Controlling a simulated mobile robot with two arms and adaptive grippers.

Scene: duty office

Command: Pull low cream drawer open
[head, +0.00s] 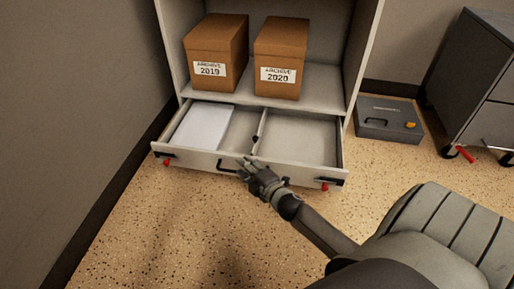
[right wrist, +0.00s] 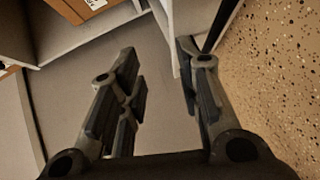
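The low cream drawer (head: 300,178) at the bottom of the cabinet is pulled out, and its inside shows. A dark bar handle (head: 226,168) is at the middle of its front. White papers (head: 203,128) lie in the left compartment; the right one looks empty. My right gripper (head: 246,166) is at the drawer front, just right of the handle's visible part. In the right wrist view its fingers (right wrist: 158,75) are spread apart, with nothing seen held between them. The gripper partly covers the front, so contact with the handle cannot be told. My left gripper is not in view.
Two archive boxes, 2019 (head: 215,50) and 2020 (head: 281,58), stand on the shelf above. A grey case (head: 388,120) lies on the floor to the right, near a dark cabinet (head: 475,75). Speckled floor is clear before the drawer.

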